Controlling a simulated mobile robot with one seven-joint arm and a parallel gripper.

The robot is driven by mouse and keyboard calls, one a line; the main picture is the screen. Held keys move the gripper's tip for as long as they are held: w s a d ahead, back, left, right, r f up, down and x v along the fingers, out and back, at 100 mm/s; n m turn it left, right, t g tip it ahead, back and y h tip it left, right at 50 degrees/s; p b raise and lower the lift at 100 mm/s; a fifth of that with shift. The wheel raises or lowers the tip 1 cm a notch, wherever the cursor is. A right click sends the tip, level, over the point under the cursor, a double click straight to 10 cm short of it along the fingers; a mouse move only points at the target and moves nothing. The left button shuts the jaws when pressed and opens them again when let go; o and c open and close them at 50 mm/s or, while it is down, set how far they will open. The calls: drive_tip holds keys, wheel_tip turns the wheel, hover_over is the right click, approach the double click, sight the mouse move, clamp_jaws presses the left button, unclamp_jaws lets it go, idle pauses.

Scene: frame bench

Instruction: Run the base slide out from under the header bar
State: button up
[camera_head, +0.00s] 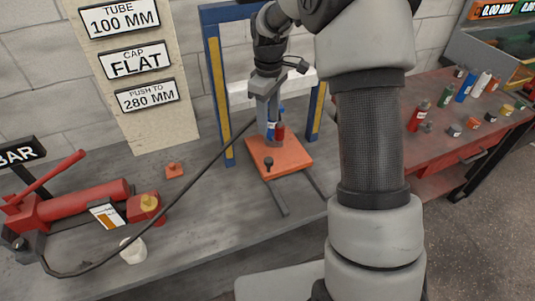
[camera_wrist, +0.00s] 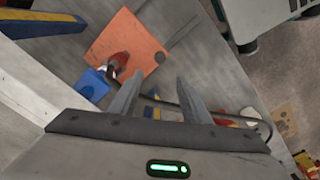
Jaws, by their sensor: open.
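The base slide is an orange plate (camera_head: 278,158) on the bench, partly in front of the blue-posted frame, with a dark knob (camera_head: 268,163) near its left front corner. The plate also shows in the wrist view (camera_wrist: 140,38). The header bar (camera_head: 238,89) is a pale crosspiece between the posts, partly hidden by my arm. A red piece (camera_head: 280,131) stands on the plate, with blue beside it, partly behind my fingers. My gripper (camera_head: 270,128) is open and points down above the plate. In the wrist view, its fingers (camera_wrist: 160,88) are apart with nothing clearly between them.
Two dark rails (camera_head: 278,203) run forward from the plate over clear bench. A red hand pump (camera_head: 85,200) with a black hose, a white cup (camera_head: 132,250) and a small orange block (camera_head: 174,170) lie left. A red table (camera_head: 455,130) with several small coloured parts stands right.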

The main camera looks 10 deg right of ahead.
sight(269, 159)
wheel_tip(269, 159, down, 16)
drive_tip(key=shift+r+b, duration=0.15)
drive_tip(key=shift+b, duration=0.35)
clamp_jaws()
